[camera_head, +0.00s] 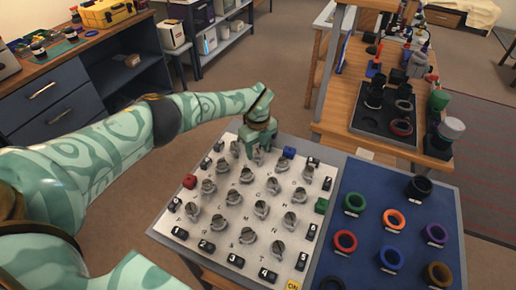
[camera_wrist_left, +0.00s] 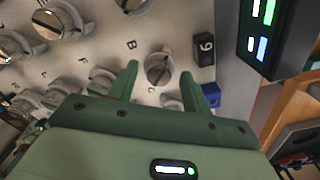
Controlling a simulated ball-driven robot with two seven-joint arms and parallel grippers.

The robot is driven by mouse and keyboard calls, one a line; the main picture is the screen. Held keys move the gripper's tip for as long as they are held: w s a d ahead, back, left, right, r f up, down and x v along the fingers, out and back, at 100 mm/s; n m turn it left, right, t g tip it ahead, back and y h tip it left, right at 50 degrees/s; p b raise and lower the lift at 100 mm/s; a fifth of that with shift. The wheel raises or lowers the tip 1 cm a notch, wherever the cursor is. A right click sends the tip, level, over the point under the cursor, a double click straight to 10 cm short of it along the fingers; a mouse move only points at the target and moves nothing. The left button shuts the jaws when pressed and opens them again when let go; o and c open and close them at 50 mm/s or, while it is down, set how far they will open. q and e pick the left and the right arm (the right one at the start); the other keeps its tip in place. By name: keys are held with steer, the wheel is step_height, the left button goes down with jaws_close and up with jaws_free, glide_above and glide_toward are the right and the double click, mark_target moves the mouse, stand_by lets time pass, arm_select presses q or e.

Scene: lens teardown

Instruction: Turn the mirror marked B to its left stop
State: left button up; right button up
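The grey-white panel (camera_head: 213,222) carries rows of round grey mirror knobs with slotted faces. In the left wrist view a printed letter B (camera_wrist_left: 131,44) stands just left of one mirror knob (camera_wrist_left: 160,68), whose slot runs slantwise. My left gripper (camera_wrist_left: 160,80) is open, one finger on each side of that knob; small gaps seem to show, and contact is not clear. In the head view the left gripper (camera_head: 257,155) is over the panel's far edge and hides part of the knobs there. My right gripper is not in view.
Neighbouring knobs (camera_wrist_left: 58,20) stand close by. A blue block (camera_head: 289,152), red block (camera_head: 190,181) and green block (camera_head: 321,205) sit on the panel edges, with black numbered tags. A blue board (camera_head: 370,225) with coloured rings lies to the right.

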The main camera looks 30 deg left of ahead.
mark_target(258, 151)
arm_select(q)
step_height(258, 151, up, 16)
steer(key=p, duration=0.4)
steer(key=shift+p, duration=0.3)
